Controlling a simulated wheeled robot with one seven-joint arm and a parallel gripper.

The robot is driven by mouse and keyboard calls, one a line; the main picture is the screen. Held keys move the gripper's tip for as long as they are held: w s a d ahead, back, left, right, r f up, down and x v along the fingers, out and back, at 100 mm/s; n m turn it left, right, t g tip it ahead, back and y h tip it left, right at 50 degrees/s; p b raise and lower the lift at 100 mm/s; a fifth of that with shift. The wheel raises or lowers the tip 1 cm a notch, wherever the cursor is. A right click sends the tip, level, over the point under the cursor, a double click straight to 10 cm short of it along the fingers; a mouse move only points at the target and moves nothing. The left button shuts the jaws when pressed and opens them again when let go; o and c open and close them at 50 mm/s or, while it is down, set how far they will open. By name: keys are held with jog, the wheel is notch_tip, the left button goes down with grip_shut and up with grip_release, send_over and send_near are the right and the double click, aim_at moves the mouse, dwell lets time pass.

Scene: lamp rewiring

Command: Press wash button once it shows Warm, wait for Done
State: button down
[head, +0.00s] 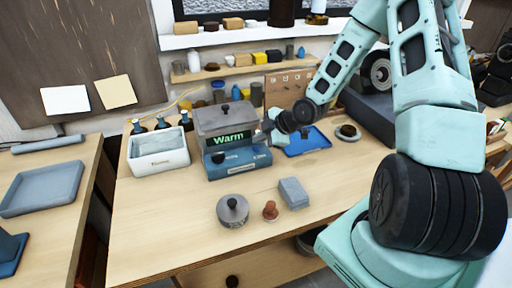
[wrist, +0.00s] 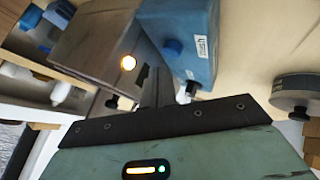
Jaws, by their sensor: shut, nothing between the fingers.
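The wash machine stands on the bench, with a grey upper tank (head: 222,117) and a blue base (head: 238,162). Its display (head: 229,137) reads "Warm" in green. My gripper (head: 267,130) is shut and empty at the machine's right side. In the wrist view the closed fingers (wrist: 157,88) point at the machine; contact cannot be told.
A white bin (head: 158,163) with dark bottles behind it stands left of the machine. A blue tray (head: 308,146) lies to its right. A round grey pot (head: 233,210), a brown knob piece (head: 270,211) and a grey block (head: 293,193) sit in front.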

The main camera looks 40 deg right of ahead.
aim_at(259, 151)
jog(key=shift+f, duration=0.1)
dwell(0.7)
jog(key=shift+f+b, duration=0.35)
jog(key=shift+f+b, duration=0.45)
jog(key=shift+f, duration=0.05)
dwell(0.6)
jog(key=shift+r, duration=0.15)
jog(key=shift+r+p, duration=0.8)
notch_tip(259, 151, up, 5)
jog(key=p, duration=0.4)
dwell(0.9)
